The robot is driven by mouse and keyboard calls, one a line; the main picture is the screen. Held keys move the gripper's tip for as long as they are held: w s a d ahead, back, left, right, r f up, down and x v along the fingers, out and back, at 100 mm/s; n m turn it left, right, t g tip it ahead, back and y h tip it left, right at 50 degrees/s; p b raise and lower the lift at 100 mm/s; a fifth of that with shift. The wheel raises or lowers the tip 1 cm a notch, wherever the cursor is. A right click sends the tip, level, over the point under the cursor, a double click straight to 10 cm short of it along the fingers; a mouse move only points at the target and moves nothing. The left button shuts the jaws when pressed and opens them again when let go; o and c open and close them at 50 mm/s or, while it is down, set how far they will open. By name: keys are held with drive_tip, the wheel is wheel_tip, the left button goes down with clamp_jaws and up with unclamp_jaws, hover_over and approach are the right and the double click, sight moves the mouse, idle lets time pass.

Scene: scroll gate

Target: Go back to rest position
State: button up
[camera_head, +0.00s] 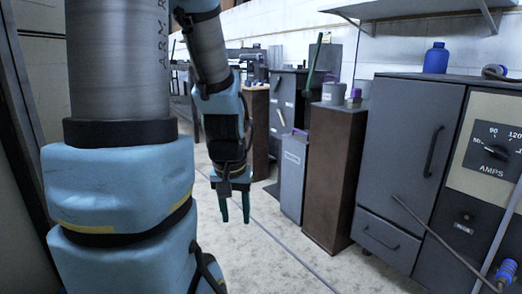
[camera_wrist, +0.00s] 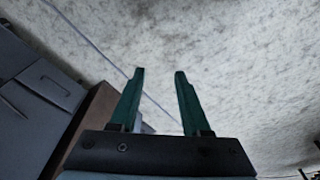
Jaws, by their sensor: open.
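My gripper (camera_head: 235,207) hangs from my arm near the middle of the head view, its green fingers pointing down above the pale floor. The fingers are apart with nothing between them. The wrist view also shows my gripper (camera_wrist: 159,75) open and empty, with speckled floor beyond the fingertips. My blue and grey arm fills the left part of the head view and hides what is behind it.
A brown pedestal (camera_head: 332,180) and a grey bin (camera_head: 292,177) stand right of my gripper. A grey cabinet (camera_head: 408,135) with a blue bottle (camera_head: 436,58) on top and an AMPS dial panel (camera_head: 492,147) are farther right. Floor (camera_head: 270,255) below my gripper is clear.

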wheel_tip(320, 180, up, 36)
drive_tip(key=s+p, duration=0.1)
drive_tip(key=p, duration=3.5)
drive_tip(key=shift+a, duration=0.45)
